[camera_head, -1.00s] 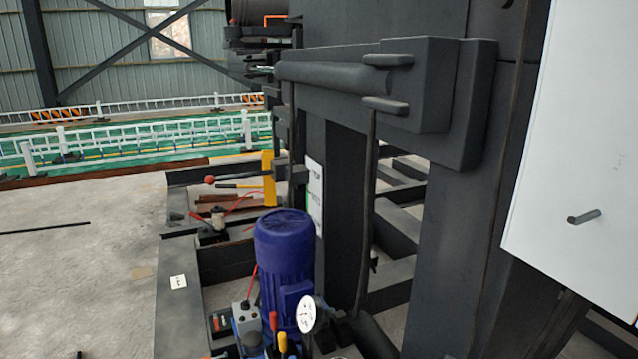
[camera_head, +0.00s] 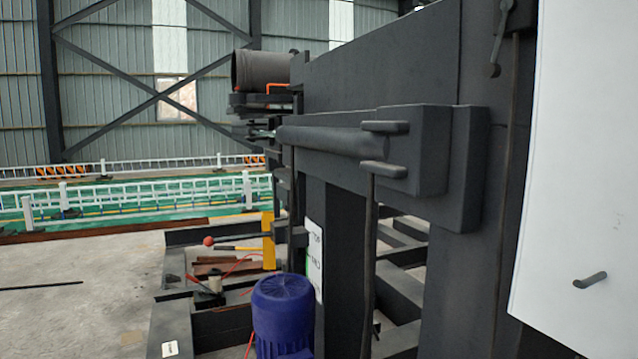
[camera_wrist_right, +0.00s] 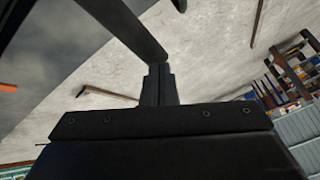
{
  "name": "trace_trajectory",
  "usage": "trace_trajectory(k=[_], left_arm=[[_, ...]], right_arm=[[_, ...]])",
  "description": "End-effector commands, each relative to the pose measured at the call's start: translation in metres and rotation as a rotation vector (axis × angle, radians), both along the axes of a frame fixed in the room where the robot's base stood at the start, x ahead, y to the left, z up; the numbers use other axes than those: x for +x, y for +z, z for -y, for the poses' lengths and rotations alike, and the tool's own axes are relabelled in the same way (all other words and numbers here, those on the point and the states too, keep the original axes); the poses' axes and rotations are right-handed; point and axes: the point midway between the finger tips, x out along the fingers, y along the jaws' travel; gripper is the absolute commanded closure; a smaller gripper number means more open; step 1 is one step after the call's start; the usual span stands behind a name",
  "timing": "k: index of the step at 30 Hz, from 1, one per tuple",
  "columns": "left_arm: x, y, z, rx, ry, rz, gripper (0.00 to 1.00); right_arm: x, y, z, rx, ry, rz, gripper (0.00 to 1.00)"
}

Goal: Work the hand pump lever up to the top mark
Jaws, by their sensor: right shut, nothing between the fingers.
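A dark lever rod with a red ball knob (camera_head: 208,241) points left in the head view, left of the dark frame. It looks close to level. A yellow upright plate (camera_head: 268,240) stands at the rod's right end. I cannot make out a top mark on it. A small pump-like fitting (camera_head: 214,284) with a red hose sits below the knob. My right gripper (camera_wrist_right: 156,84) shows in the right wrist view with its fingers together and empty. It is not near the lever in any view. My left gripper is not in view.
A blue motor (camera_head: 283,312) stands at the bottom centre. A large dark steel frame (camera_head: 330,85) fills the middle and right, with a white panel (camera_head: 590,150) at far right. Open concrete floor (camera_head: 80,270) lies left. The wrist view shows shelves (camera_wrist_right: 295,75) at right.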

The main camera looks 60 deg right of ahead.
Motion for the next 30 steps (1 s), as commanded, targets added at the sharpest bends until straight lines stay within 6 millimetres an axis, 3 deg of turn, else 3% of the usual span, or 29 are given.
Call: trace_trajectory(k=[3, 30], left_arm=[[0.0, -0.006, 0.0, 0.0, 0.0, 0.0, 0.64], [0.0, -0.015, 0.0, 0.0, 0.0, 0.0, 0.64]], right_arm=[[0.001, -0.009, -0.002, 0.0, -0.001, -0.001, 1.0], [0.002, -0.022, -0.005, 0.0, -0.001, -0.001, 1.0]])
